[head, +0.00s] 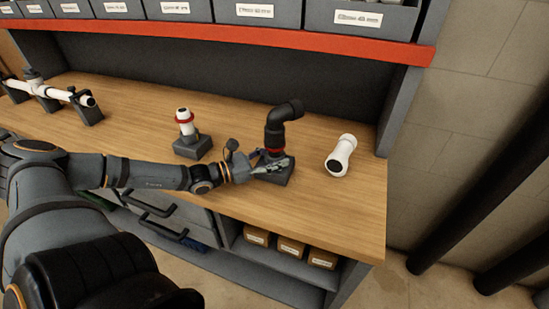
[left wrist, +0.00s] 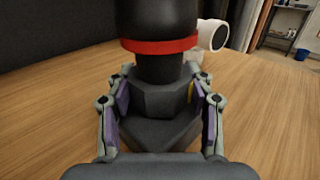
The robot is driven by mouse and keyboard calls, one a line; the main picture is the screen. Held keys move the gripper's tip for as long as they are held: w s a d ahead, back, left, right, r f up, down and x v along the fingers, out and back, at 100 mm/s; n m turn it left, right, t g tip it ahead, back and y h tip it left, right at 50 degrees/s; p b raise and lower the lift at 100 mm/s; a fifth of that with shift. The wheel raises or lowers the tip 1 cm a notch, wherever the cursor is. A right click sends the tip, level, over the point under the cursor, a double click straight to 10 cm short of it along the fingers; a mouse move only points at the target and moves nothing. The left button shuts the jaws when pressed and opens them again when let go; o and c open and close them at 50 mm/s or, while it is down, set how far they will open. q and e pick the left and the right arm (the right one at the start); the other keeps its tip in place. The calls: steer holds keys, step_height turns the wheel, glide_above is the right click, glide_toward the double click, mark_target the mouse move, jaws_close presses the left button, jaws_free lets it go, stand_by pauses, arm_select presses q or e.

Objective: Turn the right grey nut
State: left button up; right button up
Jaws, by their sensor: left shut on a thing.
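The right grey nut (left wrist: 165,102) is a dark grey hexagonal collar low on the black elbow pipe (head: 276,130), just above its square grey base (left wrist: 160,133). A red ring (left wrist: 160,45) circles the pipe above the nut. My left gripper (head: 272,165) reaches in from the left at the foot of this pipe. In the left wrist view its two fingers (left wrist: 160,95) stand on either side of the nut, shut on it. The fingers hide part of the nut in the head view. My right gripper is not in view.
A white pipe with a red ring (head: 185,122) stands on another grey base (head: 193,147) to the left. A loose white elbow (head: 341,157) lies to the right. A white pipe assembly (head: 55,95) is at far left. Labelled bins (head: 270,12) line the shelf above.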

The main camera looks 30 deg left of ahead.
arm_select(q)
steer(key=shift+f+m+g+h+b, duration=0.1)
steer(key=shift+m+g+h+b, duration=0.5)
steer(key=shift+h, duration=0.3)
steer(key=shift+f+m+g+h+b, duration=0.15)
steer(key=shift+m+g+h+b, duration=0.85)
steer(key=shift+h, duration=0.1)
steer(key=shift+r+m+g+h+b, duration=0.2)
steer(key=shift+m+g+h+b, duration=0.5)
steer(key=shift+g+h+b, duration=0.15)
steer(key=shift+r, duration=0.1)
steer(key=o, duration=1.2)
